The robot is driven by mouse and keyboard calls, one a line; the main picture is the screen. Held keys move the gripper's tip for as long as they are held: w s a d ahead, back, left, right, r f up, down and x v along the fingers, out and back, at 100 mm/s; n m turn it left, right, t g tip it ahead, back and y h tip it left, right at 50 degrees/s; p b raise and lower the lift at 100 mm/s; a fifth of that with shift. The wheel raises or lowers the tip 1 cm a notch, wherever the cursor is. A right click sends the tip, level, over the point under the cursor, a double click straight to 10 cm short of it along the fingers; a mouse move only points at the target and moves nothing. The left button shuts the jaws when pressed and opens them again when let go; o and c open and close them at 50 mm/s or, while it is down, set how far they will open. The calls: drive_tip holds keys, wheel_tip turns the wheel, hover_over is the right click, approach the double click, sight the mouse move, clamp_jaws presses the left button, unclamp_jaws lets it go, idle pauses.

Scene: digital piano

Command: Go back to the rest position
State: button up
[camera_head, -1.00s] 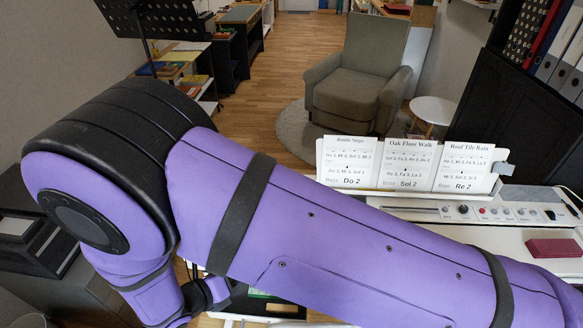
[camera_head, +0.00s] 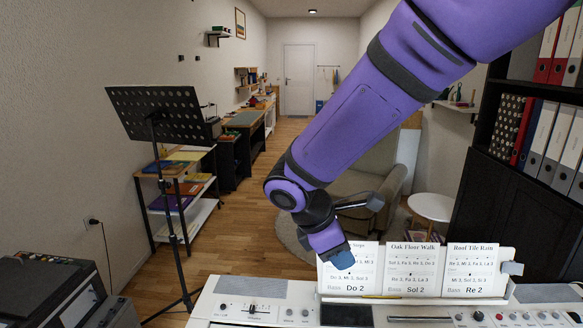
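My purple arm comes in from the upper right and bends at a dark joint in the middle of the head view. Its far end tapers down to a small blue tip (camera_head: 342,261), just over the left end of the song cards. I take this tip to be my gripper, but its fingers cannot be made out and I see nothing held. The digital piano (camera_head: 270,292) spans the bottom of the view, with its knobs and sliders showing. Its keys are out of view. The song cards (camera_head: 412,268) stand upright on it; the arm's end partly covers the left card.
A black music stand (camera_head: 155,112) stands at the left by low shelves. A grey armchair (camera_head: 350,185) and a round white stool (camera_head: 431,207) are behind the piano. A black bookcase with binders (camera_head: 545,135) is at the right. The wooden floor (camera_head: 250,215) in the middle is clear.

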drive_tip(key=s+d+r+m+y, duration=0.3)
drive_tip(key=s+d+r+m, duration=0.2)
drive_tip(key=d+r+m, duration=0.65)
drive_tip(key=s+d+r+m+t+y, duration=0.3)
drive_tip(key=s+d+m, duration=0.4)
drive_tip(key=s+d, duration=0.2)
drive_tip(key=s, duration=0.2)
drive_tip(key=shift+s+d+r+t, duration=0.25)
drive_tip(key=shift+s+d+t, duration=0.1)
drive_tip(key=shift+t, duration=0.05)
